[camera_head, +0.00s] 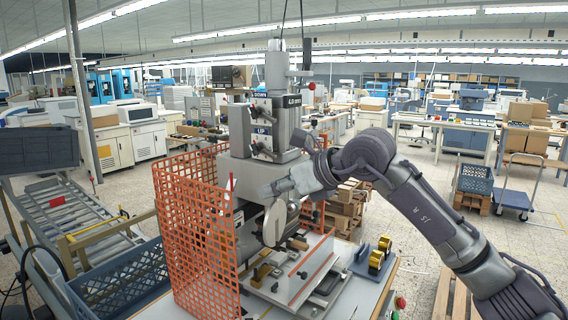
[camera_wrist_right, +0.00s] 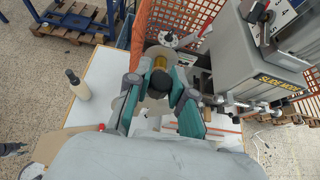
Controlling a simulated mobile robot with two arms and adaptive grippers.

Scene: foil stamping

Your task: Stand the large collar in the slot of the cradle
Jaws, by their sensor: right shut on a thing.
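My right gripper (camera_head: 272,196) is at the front of the grey stamping machine. My left gripper is not in view.
The grey machine (camera_head: 238,172) stands behind the hand. An orange mesh guard (camera_head: 190,225) closes off its left side. A white plate fixture (camera_head: 305,272) lies below. In the right wrist view a pale bottle (camera_wrist_right: 77,84) stands on the white tabletop (camera_wrist_right: 100,75), which has free room.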

